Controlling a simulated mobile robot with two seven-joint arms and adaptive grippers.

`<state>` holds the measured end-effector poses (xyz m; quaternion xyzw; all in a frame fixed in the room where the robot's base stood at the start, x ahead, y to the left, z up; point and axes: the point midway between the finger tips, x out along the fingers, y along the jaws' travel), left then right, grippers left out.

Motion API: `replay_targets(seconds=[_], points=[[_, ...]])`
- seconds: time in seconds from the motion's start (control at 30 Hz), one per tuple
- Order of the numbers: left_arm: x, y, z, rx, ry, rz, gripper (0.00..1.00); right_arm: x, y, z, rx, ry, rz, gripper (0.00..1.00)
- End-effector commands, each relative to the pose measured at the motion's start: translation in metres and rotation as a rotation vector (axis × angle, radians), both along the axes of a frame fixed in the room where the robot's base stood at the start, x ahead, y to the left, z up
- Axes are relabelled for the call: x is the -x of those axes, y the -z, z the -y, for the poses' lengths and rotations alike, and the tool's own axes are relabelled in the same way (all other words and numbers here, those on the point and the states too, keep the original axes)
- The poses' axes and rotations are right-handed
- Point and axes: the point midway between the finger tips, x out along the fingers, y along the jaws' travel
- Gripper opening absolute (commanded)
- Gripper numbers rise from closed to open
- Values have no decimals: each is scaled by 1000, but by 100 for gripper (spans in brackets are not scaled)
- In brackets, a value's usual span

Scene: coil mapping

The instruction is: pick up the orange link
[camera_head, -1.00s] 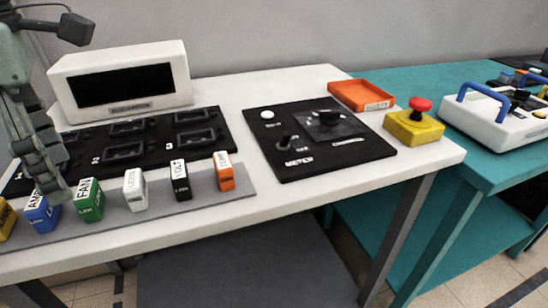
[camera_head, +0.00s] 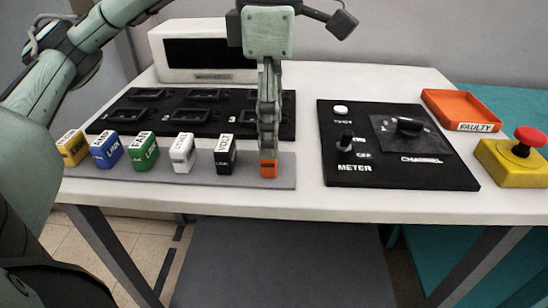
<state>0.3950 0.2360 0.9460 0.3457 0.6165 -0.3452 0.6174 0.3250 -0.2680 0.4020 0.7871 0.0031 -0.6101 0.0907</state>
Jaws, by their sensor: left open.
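The orange link (camera_head: 268,169) stands at the right end of the grey strip (camera_head: 286,181), the last in the row of links. My left gripper (camera_head: 268,150) points down right over it, and its fingers hide the upper part of the link. The jaws are open, seen edge-on. I cannot tell whether the fingers touch the link. My right gripper is not in view.
Yellow, blue, green, white and black links stand to the left; the black link (camera_head: 225,154) is closest. Behind is a black socket panel (camera_head: 120,98) and a white display box (camera_head: 160,50). Right are a meter panel (camera_head: 340,183), orange FAULTY tray (camera_head: 460,122) and yellow red-button box (camera_head: 505,170).

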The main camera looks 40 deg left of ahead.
Motion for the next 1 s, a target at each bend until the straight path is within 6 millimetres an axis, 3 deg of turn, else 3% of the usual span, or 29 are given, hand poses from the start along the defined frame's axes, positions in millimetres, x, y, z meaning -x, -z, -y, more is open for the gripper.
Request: replay_targets(seconds=[0.1,0.23,0.53,1.0], points=[[4,23,-2,0,-1,-5,67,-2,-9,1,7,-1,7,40],[4,36,-3,-2,-2,-3,67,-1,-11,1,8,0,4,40],[4,42,-2,1,0,-1,67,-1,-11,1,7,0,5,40],[4,41,-2,1,-1,-1,14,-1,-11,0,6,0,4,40]])
